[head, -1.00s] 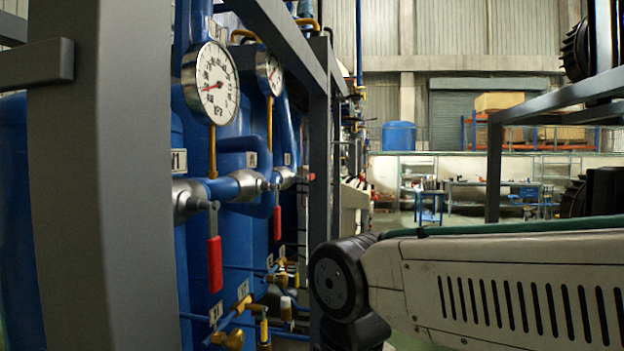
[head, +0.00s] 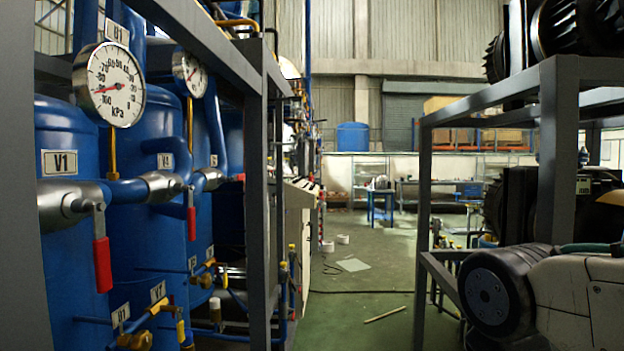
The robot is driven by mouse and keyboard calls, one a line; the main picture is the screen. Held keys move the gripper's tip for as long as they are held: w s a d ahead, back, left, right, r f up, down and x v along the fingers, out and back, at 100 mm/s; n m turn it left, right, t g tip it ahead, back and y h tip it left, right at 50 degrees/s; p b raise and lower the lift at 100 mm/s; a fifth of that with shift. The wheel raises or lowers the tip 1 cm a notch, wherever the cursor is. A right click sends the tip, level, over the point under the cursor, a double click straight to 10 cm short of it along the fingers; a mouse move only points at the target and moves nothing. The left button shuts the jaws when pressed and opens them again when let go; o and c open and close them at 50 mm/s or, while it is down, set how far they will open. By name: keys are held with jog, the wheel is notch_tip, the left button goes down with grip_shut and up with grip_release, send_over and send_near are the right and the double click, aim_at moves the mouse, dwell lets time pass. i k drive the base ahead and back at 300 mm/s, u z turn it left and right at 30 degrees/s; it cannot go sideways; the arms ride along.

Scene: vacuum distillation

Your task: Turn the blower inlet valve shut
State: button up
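A valve with a red lever handle (head: 102,264) sits on the pipe by the tank labelled V1 (head: 59,163); its handle hangs down. A second red-handled valve (head: 191,222) stands farther back, its handle also down. Small brass valves (head: 136,341) with yellow parts sit low on blue pipes at the lower left. I cannot tell which valve is the blower inlet valve. Dark finned machines (head: 570,40) stand on the rack at the right. My arm shows at the lower right, but my gripper is out of view.
A grey frame (head: 258,210) encloses the tanks at left. Another grey rack (head: 560,150) stands close at right, behind my arm. A green floor aisle (head: 365,300) runs between them, with a small stick (head: 384,314) on it. A pressure gauge (head: 110,84) hangs above V1.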

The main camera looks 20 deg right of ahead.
aim_at(239, 177)
jog(key=z, duration=0.15)
jog(key=i, duration=1.4)
jog(key=u, duration=0.7)
